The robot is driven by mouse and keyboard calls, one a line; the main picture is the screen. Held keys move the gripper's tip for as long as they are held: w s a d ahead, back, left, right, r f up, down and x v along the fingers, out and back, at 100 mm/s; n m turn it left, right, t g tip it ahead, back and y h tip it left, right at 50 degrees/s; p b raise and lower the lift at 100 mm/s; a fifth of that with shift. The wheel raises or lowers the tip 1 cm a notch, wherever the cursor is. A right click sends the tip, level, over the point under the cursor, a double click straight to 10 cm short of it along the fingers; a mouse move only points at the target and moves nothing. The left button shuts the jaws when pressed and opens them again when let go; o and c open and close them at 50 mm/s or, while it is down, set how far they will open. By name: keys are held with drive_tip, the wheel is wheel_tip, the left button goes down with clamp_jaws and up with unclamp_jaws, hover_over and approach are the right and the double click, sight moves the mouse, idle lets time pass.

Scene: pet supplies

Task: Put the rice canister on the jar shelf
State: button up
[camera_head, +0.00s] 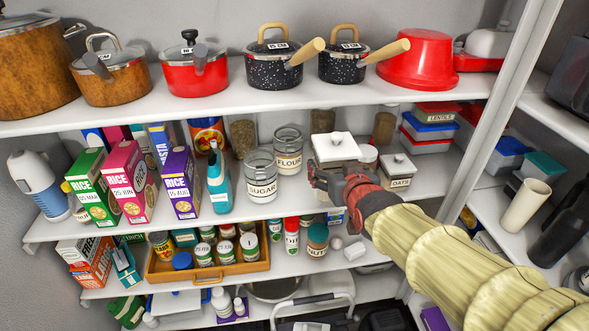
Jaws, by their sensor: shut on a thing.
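A square white-lidded canister (334,148) is at the middle shelf, right of the glass jars; I take it to be the rice canister, though its label is hidden. My gripper (326,180) is shut on its front, covering much of its body. It looks upright; I cannot tell whether its base touches the shelf. The middle shelf (245,212) holds two glass jars, the sugar jar (261,178) and the flour jar (288,152), just left of the canister.
Rice boxes (127,180) and a blue bottle (218,180) stand on the middle shelf's left. Pots, including a red one (194,72), fill the upper shelf. A wooden tray (205,272) of jars is below. A white upright (490,130) is at right.

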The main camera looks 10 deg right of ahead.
drive_tip(key=shift+w+d+f+p, duration=0.15)
drive_tip(key=shift+w+f+p, duration=0.3)
drive_tip(key=shift+w+f, duration=1.75)
drive_tip(key=shift+w+d+f+p, duration=0.2)
drive_tip(key=shift+w+f+p, duration=0.3)
drive_tip(key=shift+w+f, duration=1.7)
drive_tip(key=shift+w+d+f+p, duration=0.15)
drive_tip(key=shift+w+f+p, duration=0.3)
drive_tip(key=shift+w+f, duration=1.7)
drive_tip(key=shift+w+r, duration=0.1)
drive_tip(key=shift+w, duration=0.15)
drive_tip(key=o, duration=2.1)
